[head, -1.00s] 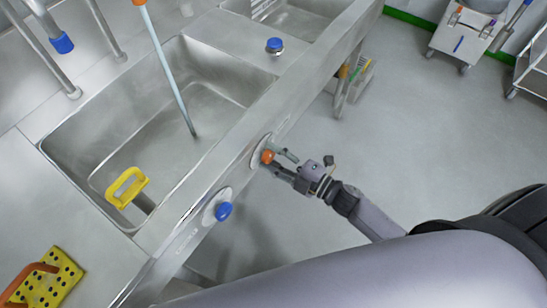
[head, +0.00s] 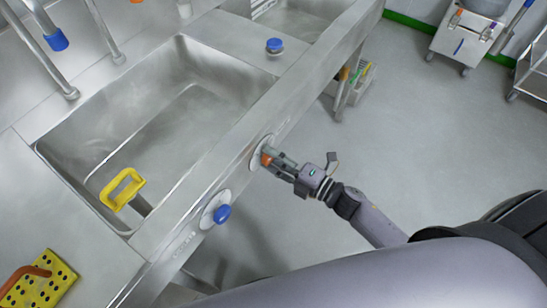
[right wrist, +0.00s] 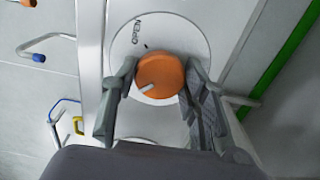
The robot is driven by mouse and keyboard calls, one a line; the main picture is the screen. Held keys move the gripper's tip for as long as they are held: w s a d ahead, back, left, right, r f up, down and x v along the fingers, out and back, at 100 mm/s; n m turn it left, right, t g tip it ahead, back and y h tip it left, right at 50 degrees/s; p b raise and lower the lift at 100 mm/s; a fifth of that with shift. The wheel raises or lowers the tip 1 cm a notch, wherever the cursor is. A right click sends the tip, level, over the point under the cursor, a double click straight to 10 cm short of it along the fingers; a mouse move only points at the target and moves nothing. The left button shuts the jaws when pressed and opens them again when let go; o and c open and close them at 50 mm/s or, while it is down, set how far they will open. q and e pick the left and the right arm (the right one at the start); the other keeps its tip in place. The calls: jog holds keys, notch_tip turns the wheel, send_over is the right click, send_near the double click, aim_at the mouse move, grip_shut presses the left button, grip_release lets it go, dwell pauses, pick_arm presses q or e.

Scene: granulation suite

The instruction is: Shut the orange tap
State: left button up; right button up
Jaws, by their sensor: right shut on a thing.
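The orange tap knob (right wrist: 161,72) sits on a round white plate (right wrist: 178,38) on the sink's front panel. In the head view the knob (head: 265,158) is partly covered by my right gripper (head: 271,160). My right gripper (right wrist: 158,78) has a finger on each side of the knob and is shut on it. A pale pointer mark on the knob points to the lower left in the right wrist view, away from the word OPEN on the plate. An orange-tipped spout (head: 136,1) shows at the top edge, with no water stream below it. My left gripper is not in view.
A blue knob (head: 221,213) sits on the same panel, nearer me. The steel basin (head: 190,110) holds a yellow-handled item (head: 122,188). A yellow perforated block (head: 52,283) lies at lower left. A wheeled cart (head: 462,45) stands at the back right; the floor before it is clear.

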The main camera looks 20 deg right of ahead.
jog(key=o, duration=1.1)
jog(key=shift+o, duration=0.2)
jog(key=shift+s+d, duration=0.1)
jog(key=shift+s, duration=0.05)
jog(key=v, duration=1.1)
jog(key=shift+s+d, duration=0.25)
jog(key=shift+s, duration=0.05)
jog(key=shift+f, duration=0.1)
